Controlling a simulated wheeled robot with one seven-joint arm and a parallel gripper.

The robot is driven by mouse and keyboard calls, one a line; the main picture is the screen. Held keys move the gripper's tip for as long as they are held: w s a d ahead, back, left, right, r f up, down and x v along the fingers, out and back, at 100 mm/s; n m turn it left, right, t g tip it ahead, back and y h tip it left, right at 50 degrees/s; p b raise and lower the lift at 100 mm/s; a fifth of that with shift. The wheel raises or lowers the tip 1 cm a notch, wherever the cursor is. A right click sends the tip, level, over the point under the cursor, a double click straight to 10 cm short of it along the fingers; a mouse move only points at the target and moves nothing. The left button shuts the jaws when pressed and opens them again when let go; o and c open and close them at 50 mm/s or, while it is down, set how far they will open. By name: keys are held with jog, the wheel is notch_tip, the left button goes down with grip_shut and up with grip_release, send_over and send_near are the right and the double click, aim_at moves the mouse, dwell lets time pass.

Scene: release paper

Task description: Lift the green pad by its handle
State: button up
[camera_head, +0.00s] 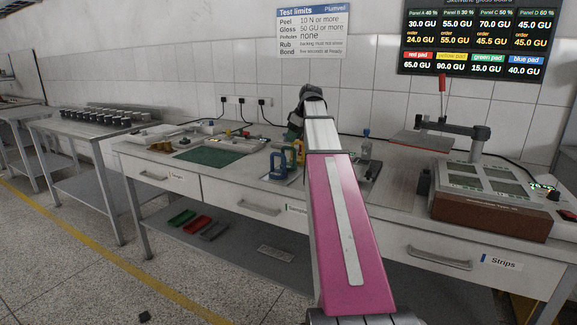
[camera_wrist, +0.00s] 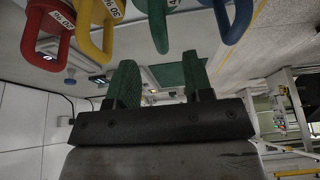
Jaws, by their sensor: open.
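In the wrist view the green pad's handle (camera_wrist: 158,24) hangs from the top edge, with a white number label beside it. The pad below the handle is out of frame. My gripper (camera_wrist: 158,60) is open and empty. The handle's end lies level with the gap between my two green-faced fingers, just beyond their tips; I see no contact. In the head view my pink arm reaches over the bench, and I cannot clearly make out the green pad or my fingertips.
Beside the green handle are a blue handle (camera_wrist: 232,18), a yellow handle (camera_wrist: 95,28) and a red handle (camera_wrist: 48,30), closely spaced. In the head view a green mat (camera_head: 212,156) lies left on the bench (camera_head: 225,181). A boxed instrument (camera_head: 490,207) stands right.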

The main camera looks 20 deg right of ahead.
aim_at(289, 147)
jog(key=shift+x, duration=3.05)
grip_shut()
